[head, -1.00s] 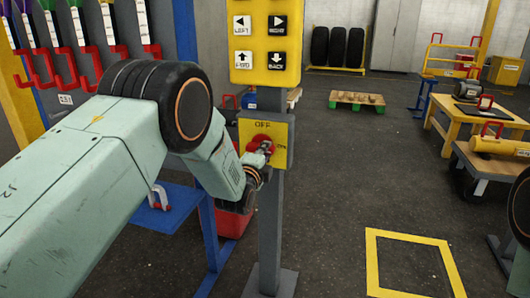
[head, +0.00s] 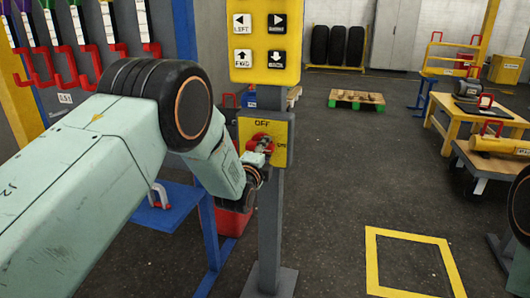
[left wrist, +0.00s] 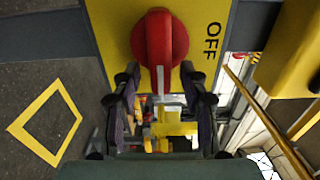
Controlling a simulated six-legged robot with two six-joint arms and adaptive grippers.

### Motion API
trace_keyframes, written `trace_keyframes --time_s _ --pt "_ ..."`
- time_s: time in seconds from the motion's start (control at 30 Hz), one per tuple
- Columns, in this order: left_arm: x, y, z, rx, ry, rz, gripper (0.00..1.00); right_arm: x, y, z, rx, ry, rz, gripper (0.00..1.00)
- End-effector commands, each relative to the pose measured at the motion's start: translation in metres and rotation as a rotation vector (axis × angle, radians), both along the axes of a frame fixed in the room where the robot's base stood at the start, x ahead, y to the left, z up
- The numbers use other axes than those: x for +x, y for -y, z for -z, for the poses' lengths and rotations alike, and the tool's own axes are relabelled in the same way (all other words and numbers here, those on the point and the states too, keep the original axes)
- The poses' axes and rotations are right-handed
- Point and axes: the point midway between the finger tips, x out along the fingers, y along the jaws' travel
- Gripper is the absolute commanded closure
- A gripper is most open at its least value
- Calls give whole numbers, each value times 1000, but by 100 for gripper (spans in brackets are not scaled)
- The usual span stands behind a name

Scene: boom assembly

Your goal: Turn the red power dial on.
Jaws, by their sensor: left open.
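The red power dial (head: 262,141) is on a yellow plate (head: 284,157) on a grey post, with OFF printed above it and a partly hidden ON label at its right. In the left wrist view the dial (left wrist: 158,42) shows a raised bar with a white mark at its lower end, pointing away from the side where OFF is printed. My left gripper (head: 262,157) is just in front of the dial and partly covers it. My right gripper is out of view.
A yellow panel of arrow buttons (head: 266,52) is above the dial. A blue stand (head: 175,208) and a red bin (head: 233,219) are behind my left arm. A yellow floor square (head: 411,238) and open floor lie at right, with a yellow bench (head: 480,117) beyond.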

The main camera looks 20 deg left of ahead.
Motion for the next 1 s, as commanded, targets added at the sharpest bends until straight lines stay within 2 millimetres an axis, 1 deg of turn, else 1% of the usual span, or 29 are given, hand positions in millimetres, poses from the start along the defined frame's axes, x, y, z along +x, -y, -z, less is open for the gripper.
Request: trace_keyframes --time_s 0.13,0.27,0.8,1.0 --pt "-5 0 0 -1 -1 0 57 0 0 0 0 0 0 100" --pt "-18 -1 0 -1 -1 0 57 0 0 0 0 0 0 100" --pt "-100 -3 1 0 -3 1 57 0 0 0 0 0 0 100" --pt "-117 -4 0 0 0 1 57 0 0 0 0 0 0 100"
